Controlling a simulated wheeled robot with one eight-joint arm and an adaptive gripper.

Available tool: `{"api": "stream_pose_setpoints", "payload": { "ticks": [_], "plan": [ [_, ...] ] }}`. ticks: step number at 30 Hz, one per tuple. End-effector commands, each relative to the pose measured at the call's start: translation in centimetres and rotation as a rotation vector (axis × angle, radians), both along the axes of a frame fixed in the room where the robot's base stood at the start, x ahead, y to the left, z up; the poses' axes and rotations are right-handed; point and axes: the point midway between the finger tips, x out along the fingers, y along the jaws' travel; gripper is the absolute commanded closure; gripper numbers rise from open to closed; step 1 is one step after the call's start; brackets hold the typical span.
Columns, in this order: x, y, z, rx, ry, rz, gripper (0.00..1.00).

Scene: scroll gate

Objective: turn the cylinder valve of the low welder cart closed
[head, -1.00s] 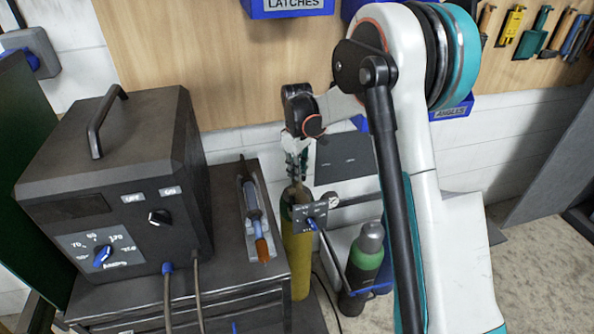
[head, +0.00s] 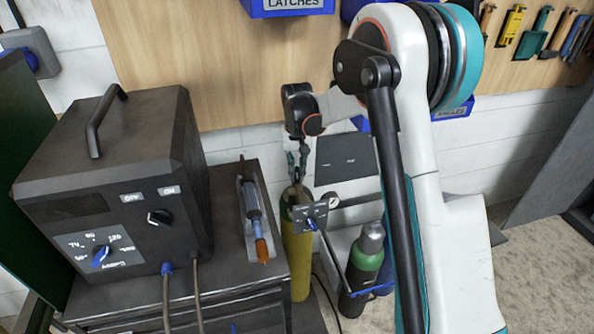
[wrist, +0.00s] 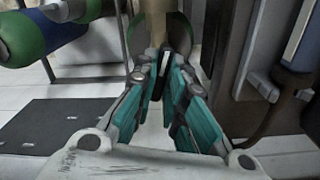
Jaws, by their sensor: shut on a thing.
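The yellow gas cylinder (head: 297,262) stands upright behind the right side of the dark welder cart (head: 235,292). My gripper (head: 297,180) points down onto the top of this cylinder. In the wrist view my gripper (wrist: 165,78) has its teal fingers drawn together around a small dark part with a white mark, the valve handle (wrist: 157,86). The cylinder's green shoulder (wrist: 181,34) shows just beyond the fingertips. In the head view the handle is too small and covered to make out its angle.
A dark labelled plate (head: 310,214) sits close beside the cylinder top. A green and grey cylinder (head: 364,262) stands to the right. The welder box (head: 110,185) and a torch in its holder (head: 252,215) are on the cart. Bare floor lies at the right.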

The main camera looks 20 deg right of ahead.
Motion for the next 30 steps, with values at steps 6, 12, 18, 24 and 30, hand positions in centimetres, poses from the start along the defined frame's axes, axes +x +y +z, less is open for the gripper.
{"api": "stream_pose_setpoints", "payload": {
  "ticks": [6, 12, 18, 24, 30],
  "plan": [
    [0.05, 0.01, 0.05, 0.001, -0.001, -0.206, 1.00],
    [0.06, 0.00, 0.05, 0.001, -0.001, -0.396, 1.00],
    [0.06, 0.00, 0.06, 0.000, -0.001, -0.585, 1.00],
    [0.08, 0.01, 0.06, 0.000, -0.001, -0.775, 1.00],
    [0.08, 0.01, 0.06, 0.001, -0.003, -0.959, 1.00]
  ]
}}
